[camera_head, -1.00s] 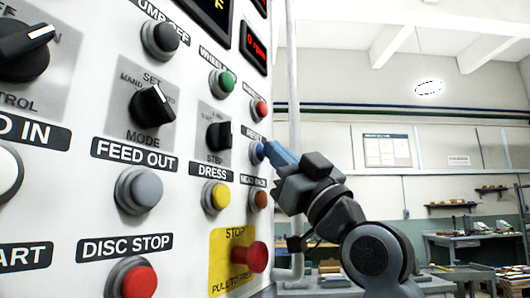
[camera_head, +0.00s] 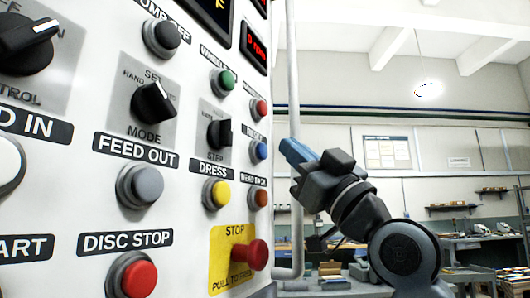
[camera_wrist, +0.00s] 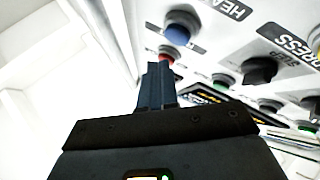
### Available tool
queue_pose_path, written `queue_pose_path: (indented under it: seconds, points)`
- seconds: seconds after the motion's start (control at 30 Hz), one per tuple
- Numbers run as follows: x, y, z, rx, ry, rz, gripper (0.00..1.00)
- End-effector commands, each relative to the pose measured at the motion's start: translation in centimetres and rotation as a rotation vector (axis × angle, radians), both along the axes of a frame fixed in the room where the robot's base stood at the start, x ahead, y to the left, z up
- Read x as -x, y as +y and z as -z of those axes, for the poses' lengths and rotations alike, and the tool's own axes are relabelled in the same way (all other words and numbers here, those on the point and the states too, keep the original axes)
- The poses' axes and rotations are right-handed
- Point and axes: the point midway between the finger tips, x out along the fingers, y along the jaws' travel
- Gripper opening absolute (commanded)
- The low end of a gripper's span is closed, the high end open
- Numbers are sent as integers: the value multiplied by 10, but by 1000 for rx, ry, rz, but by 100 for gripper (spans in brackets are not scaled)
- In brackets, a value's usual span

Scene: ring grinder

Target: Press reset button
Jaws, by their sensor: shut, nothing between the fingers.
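The blue reset button (camera_head: 259,151) is on the right side of the white control panel, below a red button and above the HEAD BACK button. It also shows in the wrist view (camera_wrist: 179,28), beyond the fingertips. My gripper (camera_head: 286,147) is shut, with its blue fingers together and empty. In the head view its tips point at the panel just right of the reset button, with a visible gap. In the wrist view the shut fingers (camera_wrist: 160,70) overlap the lower part of a red button (camera_wrist: 167,54).
Close neighbours on the panel are a red button (camera_head: 259,108), the brown HEAD BACK button (camera_head: 259,198), the black STEP knob (camera_head: 219,134) and the yellow DRESS button (camera_head: 216,195). A red stop knob (camera_head: 250,254) sticks out below. A vertical pipe (camera_head: 294,90) stands beside the panel.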

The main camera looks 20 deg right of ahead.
Motion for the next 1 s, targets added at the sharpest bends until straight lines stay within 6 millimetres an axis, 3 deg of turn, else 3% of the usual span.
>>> queue_pose_path:
  seconds: [0.4, 1.0]
  points:
    - [27, -25, 1, 0, -1, 0, 0]
    - [28, -26, 0, 0, 0, 0, 0]
